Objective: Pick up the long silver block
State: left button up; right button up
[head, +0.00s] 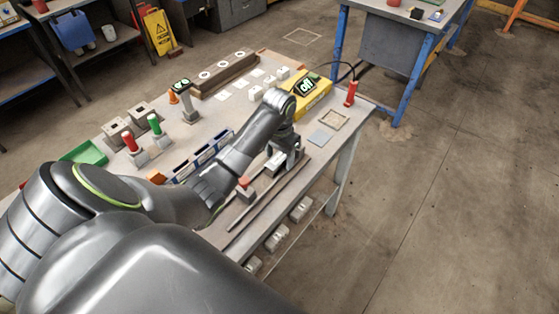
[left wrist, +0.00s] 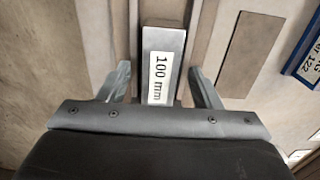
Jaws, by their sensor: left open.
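A long silver block (left wrist: 176,38) with a white "100 mm" label lies in the left wrist view, running up from between my fingers. It also shows in the head view (head: 274,163), partly hidden by my gripper. My left gripper (left wrist: 159,71) is open, one finger on each side of the block, with gaps showing on both sides. In the head view my left gripper (head: 289,155) is over the block near the table's front edge. Whether the fingers reach down to the block's level I cannot tell. My right gripper is in neither view.
A dark rail (head: 268,201) runs along the table's front edge. A yellow box (head: 312,96) with a display and a red cylinder (head: 351,93) stand behind. Red and green handles (head: 154,124) stand further left.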

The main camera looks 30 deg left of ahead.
pick_arm(q)
grip_shut()
jog(key=shift+w, duration=0.1)
dwell(0.3)
